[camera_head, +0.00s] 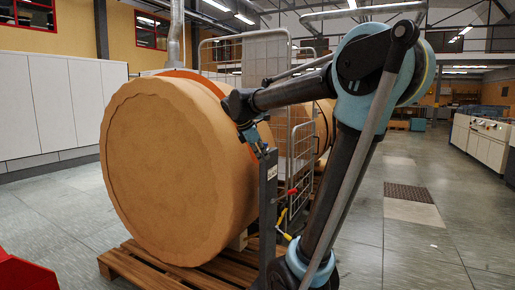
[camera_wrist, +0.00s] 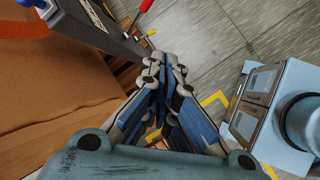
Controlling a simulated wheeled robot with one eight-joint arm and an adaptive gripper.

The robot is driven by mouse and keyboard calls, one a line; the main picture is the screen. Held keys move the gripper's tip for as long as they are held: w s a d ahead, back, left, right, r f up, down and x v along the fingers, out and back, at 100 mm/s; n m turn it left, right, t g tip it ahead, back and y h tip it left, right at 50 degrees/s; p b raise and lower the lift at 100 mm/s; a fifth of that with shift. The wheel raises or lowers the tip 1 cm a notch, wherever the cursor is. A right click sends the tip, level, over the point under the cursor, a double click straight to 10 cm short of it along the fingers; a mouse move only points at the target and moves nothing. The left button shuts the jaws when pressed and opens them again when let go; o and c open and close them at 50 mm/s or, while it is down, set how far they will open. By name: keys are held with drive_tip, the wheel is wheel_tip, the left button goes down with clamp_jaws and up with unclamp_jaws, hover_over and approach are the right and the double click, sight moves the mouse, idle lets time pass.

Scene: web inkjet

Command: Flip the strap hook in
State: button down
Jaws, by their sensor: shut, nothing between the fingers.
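A large brown paper roll (camera_head: 170,175) lies on its side, and an orange strap (camera_head: 205,80) runs over it. The strap also shows at the upper left of the wrist view (camera_wrist: 35,27). A grey upright post (camera_head: 268,205) stands beside the roll; it slants across the wrist view (camera_wrist: 95,32). A small metal and blue fitting at the post's top is cut off by the wrist view's edge; I cannot tell whether it is the strap hook. My gripper (camera_wrist: 165,68) is shut and empty, near the post and apart from the strap. In the head view my arm partly hides it.
The roll rests on a wooden pallet (camera_head: 140,268). A wire cage trolley (camera_head: 300,140) and another roll stand behind. A red handle (camera_head: 292,192) and yellow part (camera_head: 283,218) are by the post.

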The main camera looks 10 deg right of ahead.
drive_tip(key=w+a+r+n+t+h, duration=0.1)
drive_tip(key=w+a+r+n, duration=0.6)
drive_tip(key=w, duration=0.4)
drive_tip(key=shift+a+r+t+h, duration=0.3)
drive_tip(key=shift+t, duration=0.1)
drive_tip(key=shift+w, duration=0.1)
drive_tip(key=w+d+r+x, duration=0.1)
drive_tip(key=r+x, duration=0.1)
drive_tip(key=x, duration=1.1)
drive_tip(key=shift+d, duration=0.25)
drive_tip(key=shift+w, duration=0.15)
drive_tip(key=shift+w+d, duration=0.8)
drive_tip(key=shift+w, duration=0.25)
drive_tip(key=shift+w+d, duration=0.75)
drive_tip(key=shift+w, duration=0.3)
drive_tip(key=shift+r, duration=0.1)
